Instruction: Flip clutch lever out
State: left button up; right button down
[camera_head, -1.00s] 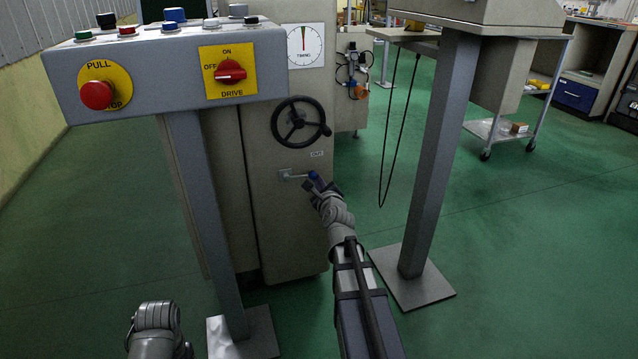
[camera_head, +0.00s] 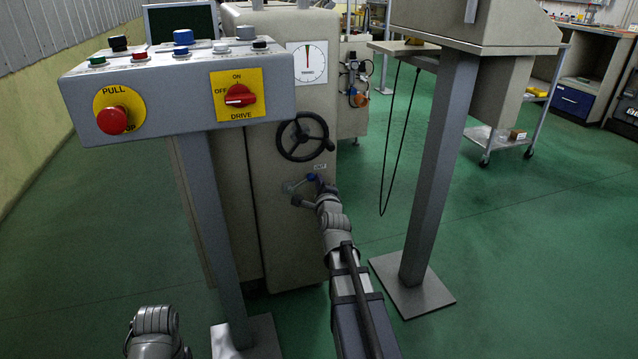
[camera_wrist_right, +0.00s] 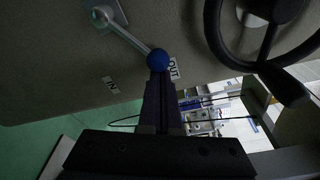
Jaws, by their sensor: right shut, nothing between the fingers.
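The clutch lever (camera_head: 299,183) is a thin metal rod with a blue knob (camera_head: 312,177), on the beige machine's front below the handwheel. It tilts up to the right from its pivot, with the knob near the OUT label (camera_head: 320,166). In the right wrist view the blue knob (camera_wrist_right: 158,59) is at the tips of my right gripper (camera_wrist_right: 160,78), beside the OUT label. The fingers are shut with nothing between them and appear to touch the knob. The IN label (camera_wrist_right: 111,85) is farther from the knob. My left gripper is not in view; only part of that arm shows.
A black handwheel (camera_head: 303,137) is just above the lever. A control panel (camera_head: 170,95) on a grey post stands to the left, and another grey post (camera_head: 435,170) stands to the right. Green floor is open between the machine and the right post.

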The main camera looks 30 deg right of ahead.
jog(key=shift+a+r, duration=0.2)
jog(key=shift+r, duration=0.1)
dwell(0.5)
